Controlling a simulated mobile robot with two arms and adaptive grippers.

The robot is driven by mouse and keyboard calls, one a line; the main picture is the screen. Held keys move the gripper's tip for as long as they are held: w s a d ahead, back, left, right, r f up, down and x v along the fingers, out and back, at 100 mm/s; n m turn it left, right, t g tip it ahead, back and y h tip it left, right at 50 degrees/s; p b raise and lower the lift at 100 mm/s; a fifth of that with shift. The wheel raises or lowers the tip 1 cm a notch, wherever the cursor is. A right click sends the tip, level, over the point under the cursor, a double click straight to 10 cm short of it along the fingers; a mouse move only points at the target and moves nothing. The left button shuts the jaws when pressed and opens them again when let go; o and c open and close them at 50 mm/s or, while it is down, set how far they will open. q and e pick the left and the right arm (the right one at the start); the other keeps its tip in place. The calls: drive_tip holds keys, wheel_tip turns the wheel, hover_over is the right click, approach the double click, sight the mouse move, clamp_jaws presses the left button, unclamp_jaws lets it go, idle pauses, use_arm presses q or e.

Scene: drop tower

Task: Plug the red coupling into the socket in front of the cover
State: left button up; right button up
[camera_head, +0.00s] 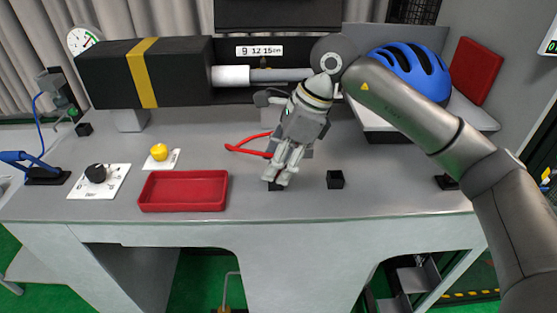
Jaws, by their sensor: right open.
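A red hose-like loop (247,146) lies on the grey bench and runs behind my right gripper; its coupling end is hidden or too small to make out. My right gripper (276,178) is open, pointing down at the middle of the bench. Its fingertips are over a small black block (277,188), which they partly hide; I cannot tell if they touch it. Another small black socket-like block (335,179) stands to the right. I cannot tell which block is the socket in front of the cover. My left gripper is not in view.
A red tray (183,204), a yellow button (159,152) and a black knob (96,173) are on the left. A black box with a yellow band (143,73) is behind. A blue helmet (411,73) sits at the back right.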

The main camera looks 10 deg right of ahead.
drive_tip(key=shift+d+r, duration=0.1)
drive_tip(key=shift+r, duration=0.1)
drive_tip(key=w+v, duration=0.1)
drive_tip(key=v, duration=1)
drive_tip(key=shift+s+r, duration=0.25)
drive_tip(key=shift+s, duration=0.25)
drive_tip(key=shift+d, duration=0.1)
